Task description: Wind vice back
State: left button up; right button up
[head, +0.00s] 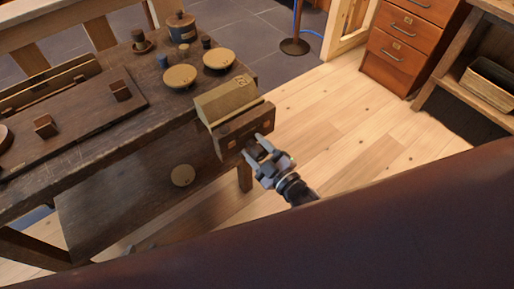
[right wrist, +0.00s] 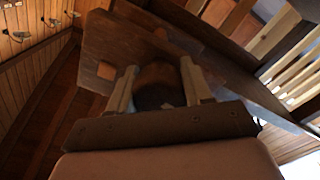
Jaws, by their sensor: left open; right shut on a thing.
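The vice is at the bench's right end in the head view. Its dark front jaw (head: 243,131) stands out from the bench, with a pale wood block (head: 226,101) right behind it. My right gripper (head: 259,149) is at the outer face of this jaw, shut on the vice's handle. In the right wrist view the two pale fingers (right wrist: 158,88) sit on both sides of the round brown handle (right wrist: 157,75). The handle's far end is hidden. Of my left gripper only a small dark bit (head: 128,248) shows at the lower left; the rest is hidden.
The dark bench (head: 150,125) holds two round tan discs (head: 180,76), a blue-banded pot (head: 181,27) and a board with wooden blocks (head: 80,110). Drawers (head: 408,40) and a shelf stand at the upper right. The wooden floor (head: 350,120) right of the vice is clear.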

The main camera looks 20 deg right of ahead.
aim_at(263, 156)
jog(key=shift+f, duration=0.1)
dwell(0.4)
jog(key=o, duration=1)
jog(key=shift+w+f, duration=0.1)
jog(key=shift+o, duration=0.2)
jog(key=shift+s+d, duration=0.25)
jog(key=shift+s, duration=0.3)
jog(key=v, duration=0.4)
jog(key=shift+s+d+p, duration=0.1)
jog(key=shift+s+p, duration=0.25)
jog(key=shift+s+d, duration=0.2)
jog(key=shift+s, duration=0.4)
